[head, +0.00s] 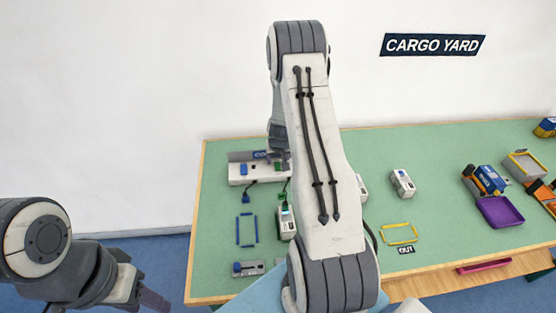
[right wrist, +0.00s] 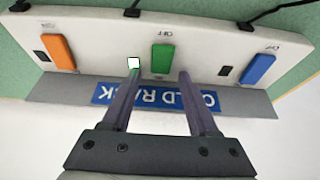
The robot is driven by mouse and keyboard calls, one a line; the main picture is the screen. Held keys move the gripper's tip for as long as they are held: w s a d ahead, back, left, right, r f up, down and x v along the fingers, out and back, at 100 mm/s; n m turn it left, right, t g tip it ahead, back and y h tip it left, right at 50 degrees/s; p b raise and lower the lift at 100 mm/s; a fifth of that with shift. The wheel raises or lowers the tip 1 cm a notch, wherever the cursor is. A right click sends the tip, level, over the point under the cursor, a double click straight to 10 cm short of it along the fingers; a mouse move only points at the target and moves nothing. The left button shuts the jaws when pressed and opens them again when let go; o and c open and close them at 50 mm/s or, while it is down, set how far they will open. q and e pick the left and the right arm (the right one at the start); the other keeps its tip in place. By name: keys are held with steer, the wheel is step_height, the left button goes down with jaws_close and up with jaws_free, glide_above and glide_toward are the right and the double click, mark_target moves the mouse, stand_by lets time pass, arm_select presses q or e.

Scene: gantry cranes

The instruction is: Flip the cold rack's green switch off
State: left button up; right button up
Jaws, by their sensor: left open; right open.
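The cold rack (head: 236,181) stands at the far left of the green table, partly hidden behind my right arm. In the right wrist view the rack (right wrist: 205,65) appears upside down, with a green switch (right wrist: 162,60) in its middle. A small indicator (right wrist: 133,64) beside this switch shows white. My right gripper (right wrist: 160,76) is open and empty, its two fingers over the rack panel, one to each side of the green switch; I cannot tell whether they touch it. My left gripper (head: 152,299) is at the lower left of the head view, away from the table.
An orange switch (right wrist: 58,52) and a blue switch (right wrist: 258,69) flank the green one, each with a dark indicator. Cables run from the rack's edge. A blue frame outline (head: 246,230), a white box (head: 403,183) and a purple tray (head: 501,211) are on the table.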

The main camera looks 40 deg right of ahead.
jaws_close()
steer(key=shift+f+b, duration=0.15)
steer(key=shift+b, duration=0.2)
steer(key=t+b, duration=0.1)
steer(key=b, duration=0.6)
steer(key=t+h+b, duration=0.1)
steer(key=b, duration=0.7)
steer(key=shift+s+a+h, duration=0.15)
steer(key=shift+s+h, duration=0.15)
steer(key=shift+s+r+t+b, duration=0.1)
steer(key=shift+r+t+b, duration=0.2)
steer(key=shift+b, duration=0.3)
jaws_free()
